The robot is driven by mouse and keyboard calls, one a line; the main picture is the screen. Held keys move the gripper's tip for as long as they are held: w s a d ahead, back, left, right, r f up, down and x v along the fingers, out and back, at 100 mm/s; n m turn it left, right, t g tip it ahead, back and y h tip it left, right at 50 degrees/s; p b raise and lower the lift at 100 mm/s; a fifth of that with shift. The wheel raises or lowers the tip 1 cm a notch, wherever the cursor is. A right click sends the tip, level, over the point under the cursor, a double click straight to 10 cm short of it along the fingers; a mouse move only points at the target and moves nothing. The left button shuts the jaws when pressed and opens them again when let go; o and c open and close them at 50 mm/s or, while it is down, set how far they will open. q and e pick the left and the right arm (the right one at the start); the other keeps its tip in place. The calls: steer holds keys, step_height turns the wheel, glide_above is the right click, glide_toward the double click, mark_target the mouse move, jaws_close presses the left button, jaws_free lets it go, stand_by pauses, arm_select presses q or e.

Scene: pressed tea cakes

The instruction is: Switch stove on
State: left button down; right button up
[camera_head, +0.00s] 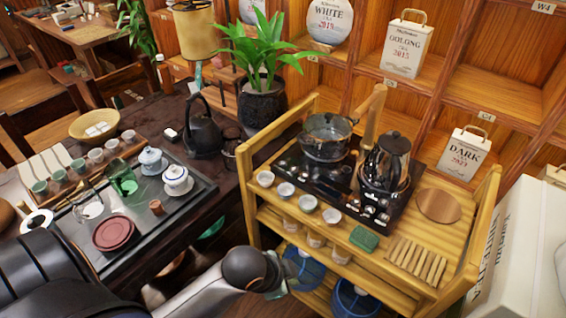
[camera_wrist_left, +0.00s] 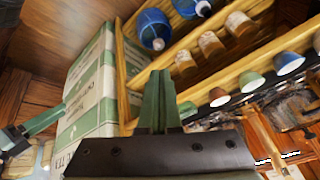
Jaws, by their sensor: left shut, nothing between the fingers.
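The black stove (camera_head: 318,178) sits on the top shelf of a wooden cart (camera_head: 262,212). A glass pot (camera_head: 327,140) stands on its left part and a dark kettle (camera_head: 388,160) on its right part. Small controls (camera_head: 377,213) show along its front edge. My left gripper (camera_head: 279,271) is low in front of the cart, apart from the stove and below its level. In the left wrist view its green fingers (camera_wrist_left: 158,100) are together and empty. A green-and-dark part at the left edge there may be my right gripper (camera_wrist_left: 35,125); its fingers are unclear.
Small cups (camera_head: 308,202) line the cart's top front edge. A green block (camera_head: 364,238) and a slatted wooden rack (camera_head: 416,260) lie right of them. Blue containers (camera_head: 303,268) stand lower. A white box (camera_head: 522,245) is at right, a tea table (camera_head: 200,215) at left.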

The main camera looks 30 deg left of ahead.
arm_select(q)
steer(key=w+m, duration=0.8)
steer(key=w, duration=0.2)
step_height(320, 180, up, 12)
steer(key=m+t+y, duration=0.3)
steer(key=m+t, duration=0.1)
steer(key=m, duration=0.5)
glide_above(282, 166)
steer(key=shift+f, duration=0.1)
step_height(282, 166, down, 7)
steer(key=b, duration=0.9)
steer(key=shift+f, duration=0.85)
